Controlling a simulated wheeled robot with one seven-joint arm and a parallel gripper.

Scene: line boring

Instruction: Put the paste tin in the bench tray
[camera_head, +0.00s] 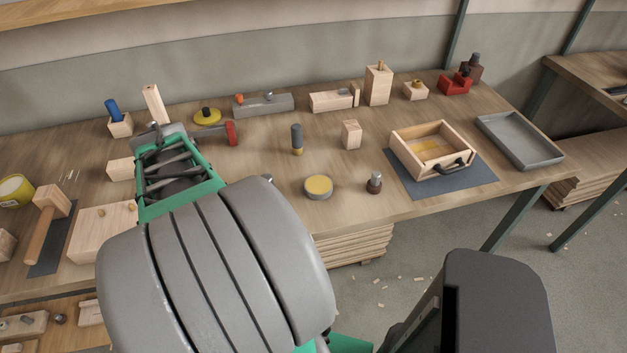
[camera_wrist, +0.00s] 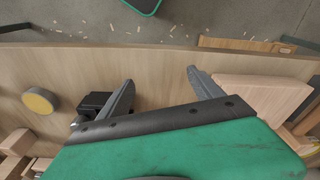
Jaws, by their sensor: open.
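The paste tin appears to be the low round grey tin with a yellow top (camera_head: 318,186), standing on the bench near its front edge. In the wrist view the tin (camera_wrist: 39,101) is at the left, apart from my gripper. The bench tray (camera_head: 519,140) is a shallow grey tray at the right end of the bench, and its visible inside is empty. My gripper (camera_wrist: 160,80) is open over the bench, with nothing between its fingertips. In the head view the tin is to the right of my arm, which hides my fingertips.
A wooden drawer box (camera_head: 433,150) on a dark mat stands between the tin and tray. A wooden block (camera_wrist: 262,97) is beside my gripper. Several fixtures line the back.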

